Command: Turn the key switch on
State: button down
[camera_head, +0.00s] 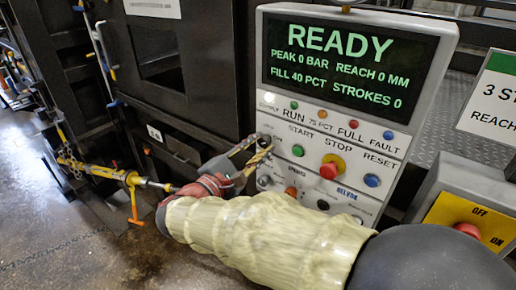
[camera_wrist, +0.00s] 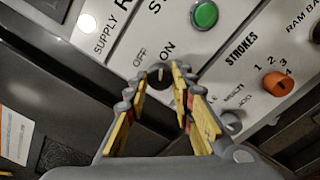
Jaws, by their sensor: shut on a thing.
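The key switch (camera_wrist: 158,78) is a small dark round knob with a pale mark, on the white control panel (camera_head: 390,165) between the OFF and ON labels. In the wrist view its mark points up, near ON; its exact setting is hard to tell. My gripper (camera_wrist: 159,82) has its yellow-padded fingers on both sides of the knob and is shut on it. In the head view my gripper (camera_head: 262,143) reaches the panel's left edge from below and hides most of the switch.
The screen (camera_head: 345,65) reads READY. A green start button (camera_head: 298,150), red stop button (camera_head: 331,166) and blue reset button (camera_head: 372,180) sit close to the right. An orange selector (camera_wrist: 278,83) is near. A yellow on/off box (camera_head: 475,222) stands at right.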

jog(key=c, duration=1.5)
grip_release()
jog(key=v, duration=1.2)
